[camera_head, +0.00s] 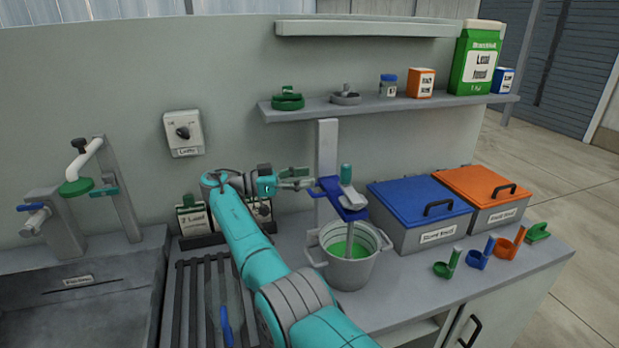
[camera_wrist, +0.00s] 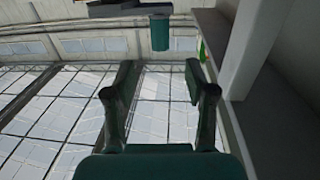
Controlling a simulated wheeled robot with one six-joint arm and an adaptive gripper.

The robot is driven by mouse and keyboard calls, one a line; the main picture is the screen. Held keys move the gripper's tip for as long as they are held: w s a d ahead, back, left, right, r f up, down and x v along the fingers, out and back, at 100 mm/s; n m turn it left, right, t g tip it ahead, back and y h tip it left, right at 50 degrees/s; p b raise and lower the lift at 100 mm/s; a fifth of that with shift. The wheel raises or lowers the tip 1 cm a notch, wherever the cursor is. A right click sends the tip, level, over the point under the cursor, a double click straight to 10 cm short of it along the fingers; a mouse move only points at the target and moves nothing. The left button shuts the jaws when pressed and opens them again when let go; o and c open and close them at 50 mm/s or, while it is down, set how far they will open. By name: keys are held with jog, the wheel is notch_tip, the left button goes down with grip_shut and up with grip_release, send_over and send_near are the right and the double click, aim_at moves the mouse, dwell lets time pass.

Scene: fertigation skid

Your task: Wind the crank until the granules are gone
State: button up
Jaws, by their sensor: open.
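The crank (camera_head: 345,197) has a blue arm and an upright teal knob (camera_head: 346,172), and stands by a grey post above the bucket. The knob also shows in the wrist view (camera_wrist: 160,33), beyond and between my fingertips. My gripper (camera_head: 297,178) is open and empty, left of the knob and apart from it; its fingers also show in the wrist view (camera_wrist: 158,78). A grey bucket (camera_head: 350,272) below the crank holds something green (camera_head: 348,250). I cannot make out single granules. The inside of the crank's housing is hidden.
The grey post (camera_head: 327,165) stands close to my gripper. A blue-lidded box (camera_head: 420,205) and an orange-lidded box (camera_head: 484,190) stand right of the crank. Several coloured scoops (camera_head: 478,258) lie at the front right. A shelf (camera_head: 390,104) with containers hangs above. A sink (camera_head: 80,300) is at left.

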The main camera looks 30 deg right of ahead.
aim_at(350, 187)
jog(key=shift+f+n, duration=0.15)
jog(key=shift+n, duration=0.15)
jog(key=c, duration=0.8)
jog(key=shift+w+a+f+n+t, duration=0.15)
jog(key=shift+f+n+t, duration=0.15)
jog(key=shift+n+t, duration=0.25)
grip_shut()
jog(key=s+a+n+t+y, duration=0.15)
jog(key=s+n+t, duration=0.35)
jog(key=n, duration=0.8)
jog(key=s+a+n+t+y, duration=0.1)
jog(key=s+a+n+t, duration=0.2)
jog(key=n+t, duration=0.7)
jog(key=w+d+n+g, duration=0.2)
jog(key=w+d, duration=0.2)
jog(key=d, duration=0.8)
jog(key=shift+w+r, duration=0.35)
jog(key=shift+w, duration=0.05)
